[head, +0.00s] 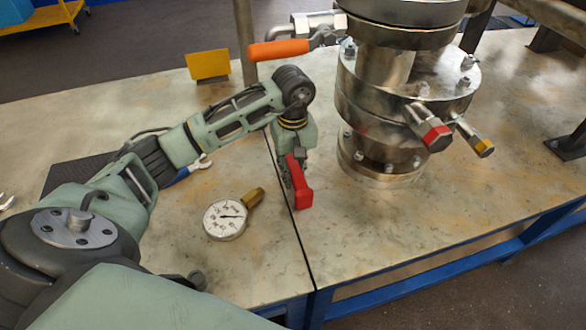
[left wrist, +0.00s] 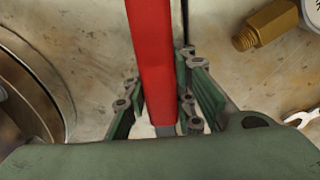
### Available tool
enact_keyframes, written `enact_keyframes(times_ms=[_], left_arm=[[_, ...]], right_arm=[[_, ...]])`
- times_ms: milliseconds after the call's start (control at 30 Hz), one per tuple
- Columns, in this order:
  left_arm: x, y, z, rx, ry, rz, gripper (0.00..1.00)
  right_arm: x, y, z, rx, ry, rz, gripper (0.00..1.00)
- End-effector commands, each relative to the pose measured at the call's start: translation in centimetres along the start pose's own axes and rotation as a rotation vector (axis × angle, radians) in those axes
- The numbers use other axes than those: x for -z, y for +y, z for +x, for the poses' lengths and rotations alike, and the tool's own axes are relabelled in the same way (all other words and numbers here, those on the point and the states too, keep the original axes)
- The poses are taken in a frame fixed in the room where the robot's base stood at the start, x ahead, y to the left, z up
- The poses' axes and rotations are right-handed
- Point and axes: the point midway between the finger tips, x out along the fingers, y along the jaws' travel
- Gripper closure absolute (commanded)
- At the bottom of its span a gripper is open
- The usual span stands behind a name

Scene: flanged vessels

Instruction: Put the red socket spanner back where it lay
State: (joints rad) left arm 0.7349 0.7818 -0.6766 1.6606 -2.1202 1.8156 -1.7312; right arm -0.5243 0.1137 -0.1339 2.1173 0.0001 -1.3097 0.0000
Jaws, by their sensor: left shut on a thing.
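The red socket spanner (head: 301,188) is in my left gripper (head: 290,172), which points down in front of the steel vessel, over the seam in the worktop. In the left wrist view, the red spanner (left wrist: 152,60) lies between the two green fingers of the left gripper (left wrist: 162,100), with a grey metal part at its near end. I cannot tell whether the spanner touches the worktop. A dark mat (head: 60,180) lies to the left, partly hidden behind my left arm. My right gripper is not in view.
A flanged steel vessel (head: 385,110) with red-ended and yellow-ended fittings and an orange-handled valve (head: 278,50) stands close to the right of my gripper. A pressure gauge (head: 225,218) lies to the left. A blue-handled spanner (head: 182,175) and a yellow plate (head: 208,66) are behind my arm.

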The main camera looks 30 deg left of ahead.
Motion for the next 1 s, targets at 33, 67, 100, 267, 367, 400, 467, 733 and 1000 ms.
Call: enact_keyframes(times_ms=[33,67,100,267,367,400,467,733,1000], left_arm=[[0.08,0.09,0.02,-0.004,0.002,-0.001,1.0],[0.1,0.1,-0.01,-0.005,0.003,-0.001,1.0],[0.12,0.1,-0.06,-0.005,0.004,-0.001,1.0],[0.11,0.09,0.0,-0.004,0.004,-0.001,1.0],[0.1,0.07,0.12,-0.004,0.003,-0.001,1.0],[0.1,0.07,0.16,-0.004,0.003,-0.001,1.0],[0.06,0.03,0.29,-0.002,0.002,-0.001,0.75],[0.05,0.03,0.26,-0.001,0.002,-0.001,0.57],[0.04,0.04,0.17,-0.002,0.002,-0.001,0.57]], right_arm=[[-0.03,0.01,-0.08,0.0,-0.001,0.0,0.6],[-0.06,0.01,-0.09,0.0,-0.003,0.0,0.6],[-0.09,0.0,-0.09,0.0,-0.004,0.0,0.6],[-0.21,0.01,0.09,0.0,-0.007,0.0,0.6],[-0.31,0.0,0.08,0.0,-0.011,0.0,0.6],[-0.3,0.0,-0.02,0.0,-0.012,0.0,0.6],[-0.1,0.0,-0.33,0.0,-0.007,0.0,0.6],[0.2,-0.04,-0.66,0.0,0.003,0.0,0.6],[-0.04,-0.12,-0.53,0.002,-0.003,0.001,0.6]])
